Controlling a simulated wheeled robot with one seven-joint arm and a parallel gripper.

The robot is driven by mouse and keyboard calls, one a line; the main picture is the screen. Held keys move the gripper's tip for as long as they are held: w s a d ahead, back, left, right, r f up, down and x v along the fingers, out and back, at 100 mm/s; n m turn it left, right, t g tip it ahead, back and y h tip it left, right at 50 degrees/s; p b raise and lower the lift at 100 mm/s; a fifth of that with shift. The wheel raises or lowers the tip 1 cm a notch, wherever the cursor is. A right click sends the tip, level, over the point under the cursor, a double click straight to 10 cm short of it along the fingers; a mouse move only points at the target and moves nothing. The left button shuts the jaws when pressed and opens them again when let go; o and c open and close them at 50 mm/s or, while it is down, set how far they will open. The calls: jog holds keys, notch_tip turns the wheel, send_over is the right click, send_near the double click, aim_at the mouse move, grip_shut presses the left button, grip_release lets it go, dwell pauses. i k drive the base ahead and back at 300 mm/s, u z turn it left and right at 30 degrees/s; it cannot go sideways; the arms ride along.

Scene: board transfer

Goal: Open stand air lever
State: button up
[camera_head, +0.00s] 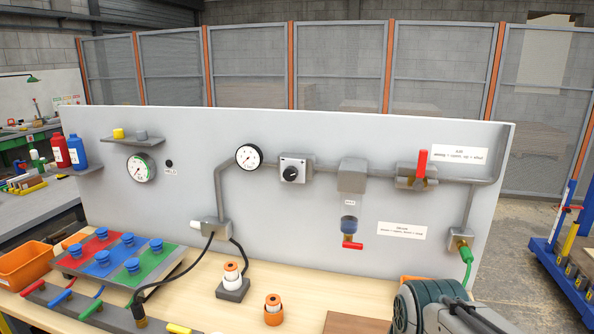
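The red air lever (422,163) sits on a grey valve (404,176) in the pipe at the upper right of the panel. The lever stands upright, across the horizontal pipe. A white label marked AIR (460,153) is to its right; its small print is hard to read. A second, smaller red lever (352,245) lies sideways under the blue-bowled unit (349,225), lower and left of the air lever. My gripper's fingers are not visible in this view, so nothing shows touching the air lever.
The pale panel (300,230) stands behind a wooden bench (200,312). It carries gauges (249,156), a knob box (295,169) and a green hose fitting (460,240). Orange-white ringed pieces (273,310) and a board with blue knobs (121,262) stand in front.

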aim_at(422, 156)
jog(key=k, duration=0.5)
jog(key=z, duration=3.4)
jog(key=k, duration=1.4)
jog(key=u, duration=1.2)
jog(key=i, duration=0.5)
jog(key=u, duration=0.05)
